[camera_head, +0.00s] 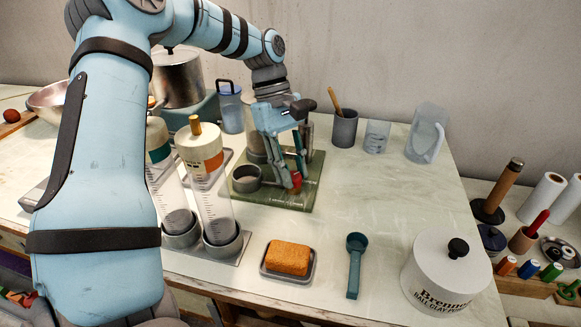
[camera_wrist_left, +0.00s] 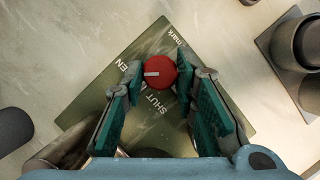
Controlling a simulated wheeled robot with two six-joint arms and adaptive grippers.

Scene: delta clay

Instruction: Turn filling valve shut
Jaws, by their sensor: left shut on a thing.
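The filling valve's round red knob (camera_wrist_left: 160,71) has a white pointer line that aims left in the left wrist view, toward the letters "EN" and away from "SHUT". In the head view the knob (camera_head: 296,180) shows low between the fingers, on the green base plate (camera_head: 300,200). The plate also shows in the wrist view (camera_wrist_left: 100,95) with its printed labels. My left gripper (camera_head: 290,178) reaches down from above and is shut on the knob; its teal fingers (camera_wrist_left: 159,75) sit on either side of it. My right gripper is not in view.
Two clear graduated cylinders (camera_head: 213,205) stand left of the plate. An orange sponge (camera_head: 288,258), a teal scoop (camera_head: 354,265) and a white lidded jar (camera_head: 440,275) lie along the front. A grey cup (camera_head: 345,130) stands behind. The table right of the plate is clear.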

